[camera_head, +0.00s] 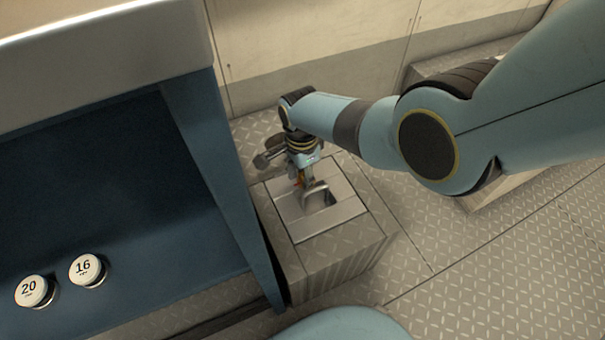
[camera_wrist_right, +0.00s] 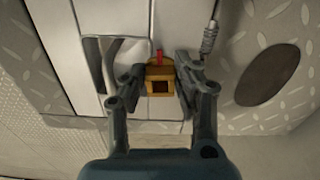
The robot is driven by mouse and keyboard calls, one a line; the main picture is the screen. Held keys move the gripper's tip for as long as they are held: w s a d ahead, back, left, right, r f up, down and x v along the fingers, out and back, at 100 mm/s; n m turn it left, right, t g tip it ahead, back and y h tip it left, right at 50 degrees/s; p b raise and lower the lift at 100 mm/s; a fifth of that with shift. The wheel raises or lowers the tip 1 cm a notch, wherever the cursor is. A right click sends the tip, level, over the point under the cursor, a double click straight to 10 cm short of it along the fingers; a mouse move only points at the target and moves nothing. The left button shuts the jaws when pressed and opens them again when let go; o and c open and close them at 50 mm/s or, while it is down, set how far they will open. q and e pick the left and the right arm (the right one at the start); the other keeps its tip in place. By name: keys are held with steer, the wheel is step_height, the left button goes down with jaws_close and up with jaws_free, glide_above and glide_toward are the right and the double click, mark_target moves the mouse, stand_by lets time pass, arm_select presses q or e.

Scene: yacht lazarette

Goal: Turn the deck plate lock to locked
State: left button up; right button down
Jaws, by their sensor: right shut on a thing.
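The deck plate (camera_head: 328,216) is a light metal panel on top of a low tread-patterned block, with a curved grab handle (camera_head: 315,193) over a recess. My right gripper (camera_head: 300,177) reaches down to the plate's far left part, beside the handle. In the right wrist view, my right gripper (camera_wrist_right: 160,82) is shut on a brass-coloured block with a square dark opening, the lock (camera_wrist_right: 160,72). A red tab (camera_wrist_right: 159,56) sticks out of the lock, pointing up in that view. The arm partly hides the lock in the head view. My left gripper is not in view.
A blue open-fronted cabinet (camera_head: 200,140) stands close to the left of the block. Two white round caps marked 20 (camera_head: 33,290) and 16 (camera_head: 86,268) are inside it. A dark oval (camera_wrist_right: 268,75) shows in the wrist view.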

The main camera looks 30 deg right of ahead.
steer(key=shift+w+m, duration=0.1)
steer(key=shift+m, duration=0.5)
steer(key=c, duration=1)
jaws_free()
